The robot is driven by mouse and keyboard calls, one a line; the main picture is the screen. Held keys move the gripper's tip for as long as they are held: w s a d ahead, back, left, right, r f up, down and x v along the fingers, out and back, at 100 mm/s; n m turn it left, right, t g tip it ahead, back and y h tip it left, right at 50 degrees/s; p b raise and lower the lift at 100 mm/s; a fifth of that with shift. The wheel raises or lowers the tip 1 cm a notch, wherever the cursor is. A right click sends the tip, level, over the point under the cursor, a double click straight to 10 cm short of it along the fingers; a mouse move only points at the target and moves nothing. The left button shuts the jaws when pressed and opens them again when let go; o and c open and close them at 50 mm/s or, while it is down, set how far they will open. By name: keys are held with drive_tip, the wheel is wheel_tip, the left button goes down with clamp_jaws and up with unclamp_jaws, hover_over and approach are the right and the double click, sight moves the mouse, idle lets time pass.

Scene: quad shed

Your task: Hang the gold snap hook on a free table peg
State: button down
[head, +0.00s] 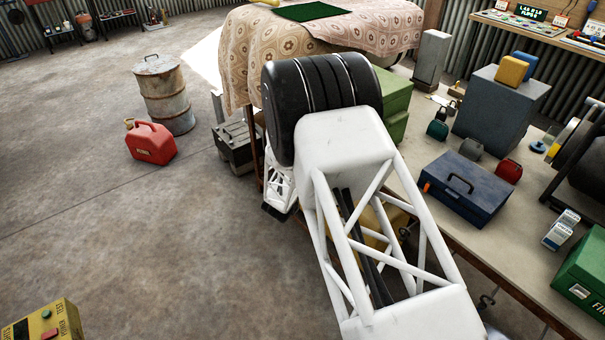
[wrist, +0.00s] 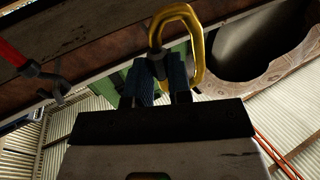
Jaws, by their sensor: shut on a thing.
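The gold snap hook (wrist: 190,28) shows at the top of the wrist view. My gripper (wrist: 160,76), with blue-padded fingers, is shut on its lower end, and the loop stands out beyond the fingertips. The table edge (wrist: 95,60) runs behind it as a dark, worn rail. A dark metal hook-shaped piece (wrist: 57,88), possibly a peg, shows left of the gripper near a red item. In the head view the table (head: 430,200) is at the right, with a small dark peg (head: 487,299) at its front edge. The snap hook and my fingertips are not visible there.
On the table are a blue toolbox (head: 465,187), a grey box (head: 500,105) and a green case (head: 583,275). A patterned cloth (head: 310,38) covers the surface behind. A red can (head: 150,142) and a rusty drum (head: 163,92) stand on the floor.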

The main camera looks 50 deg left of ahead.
drive_tip(key=w, duration=0.2)
drive_tip(key=w+f, duration=0.1)
drive_tip(key=w, duration=0.2)
drive_tip(key=shift+w+f, duration=0.3)
drive_tip(key=shift+w, duration=0.05)
idle(0.6)
drive_tip(key=shift+f, duration=0.15)
idle(0.6)
drive_tip(key=c, duration=1)
unclamp_jaws()
drive_tip(key=shift+o, duration=0.2)
drive_tip(key=shift+s, duration=0.1)
drive_tip(key=v, duration=0.7)
drive_tip(key=shift+s+d, duration=0.15)
drive_tip(key=shift+s, duration=0.05)
